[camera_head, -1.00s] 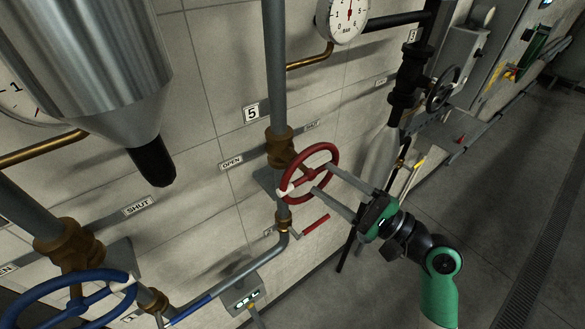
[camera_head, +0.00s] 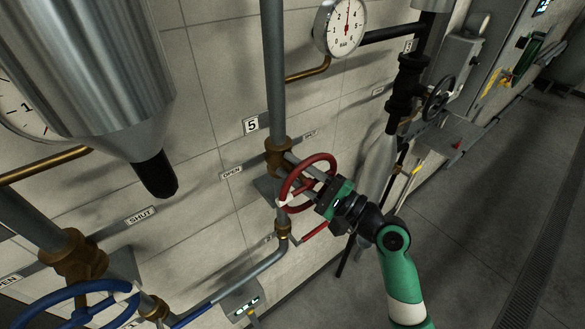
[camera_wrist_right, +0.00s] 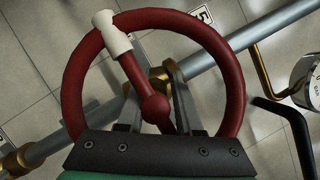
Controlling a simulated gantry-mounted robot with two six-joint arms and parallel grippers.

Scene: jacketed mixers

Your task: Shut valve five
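Valve five has a red handwheel (camera_head: 287,186) on a brass body (camera_head: 277,152), below the "5" sign (camera_head: 251,125). Its white mark (camera_head: 283,204) is at the lower left of the rim. In the right wrist view the red wheel (camera_wrist_right: 74,82) fills the middle, its white-marked spoke (camera_wrist_right: 112,34) pointing to the upper left. My right gripper (camera_wrist_right: 150,84) is at the wheel, its two fingers apart on either side of the red hub (camera_wrist_right: 155,109) and reaching through between the spokes. Whether they touch the wheel is unclear. My left gripper is not in view.
An OPEN label (camera_head: 231,173) is left of valve five, a SHUT label right. A small red lever (camera_head: 314,232) sits below the wheel. A blue handwheel (camera_head: 75,294) is at lower left, a black handwheel (camera_head: 438,96) at right. A metal vessel (camera_head: 95,60) hangs at upper left.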

